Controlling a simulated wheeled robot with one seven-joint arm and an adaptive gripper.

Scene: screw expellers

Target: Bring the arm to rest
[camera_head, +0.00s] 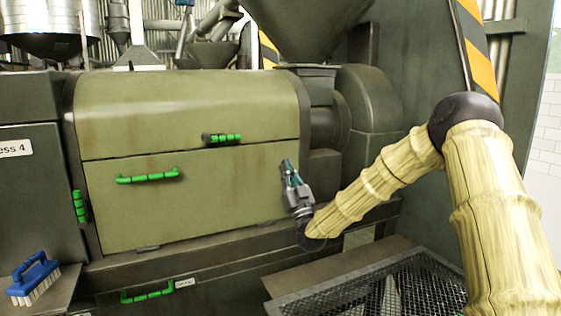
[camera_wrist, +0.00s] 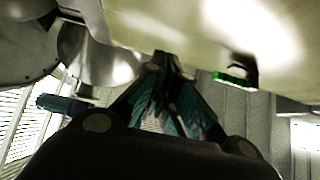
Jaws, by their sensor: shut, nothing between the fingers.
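My gripper (camera_head: 287,168) is at the end of my bent arm, in front of the right part of the machine's olive front panel (camera_head: 190,195) in the head view. It points upward and is empty, with its fingers together. The wrist view shows the dark and teal fingers (camera_wrist: 166,62) closing to a point at the middle. I cannot tell the exact gap between the fingertips and the panel.
Green handles stick out from the panel (camera_head: 148,176), the cover (camera_head: 222,138), the left edge (camera_head: 80,206) and a low drawer (camera_head: 147,292). A black mesh tray (camera_head: 400,280) lies below my arm. A blue brush (camera_head: 35,277) lies at the lower left.

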